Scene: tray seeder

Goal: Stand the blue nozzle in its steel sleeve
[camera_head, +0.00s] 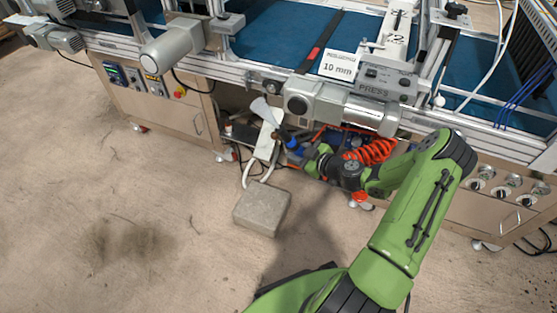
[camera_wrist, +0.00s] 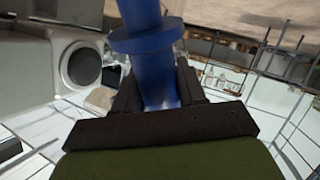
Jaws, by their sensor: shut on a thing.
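The blue nozzle (camera_wrist: 148,45) stands between the two dark fingers of my gripper (camera_wrist: 158,85) in the wrist view. It has a wide collar above the fingers, and its top runs out of the picture. In the head view the nozzle (camera_head: 292,144) is a small blue patch at the end of my green arm. There my gripper (camera_head: 301,151) is below the front edge of the machine, partly lost in the clutter behind. My gripper is shut on the nozzle. I cannot make out the steel sleeve for certain in either view.
A grey motor housing (camera_head: 299,104) and a silver cylinder (camera_head: 370,116) jut out just above my gripper. Red coiled hose (camera_head: 371,152) hangs behind my wrist. A white funnel-topped object (camera_head: 266,124) and a stone block (camera_head: 262,208) are left of it. Floor at left is clear.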

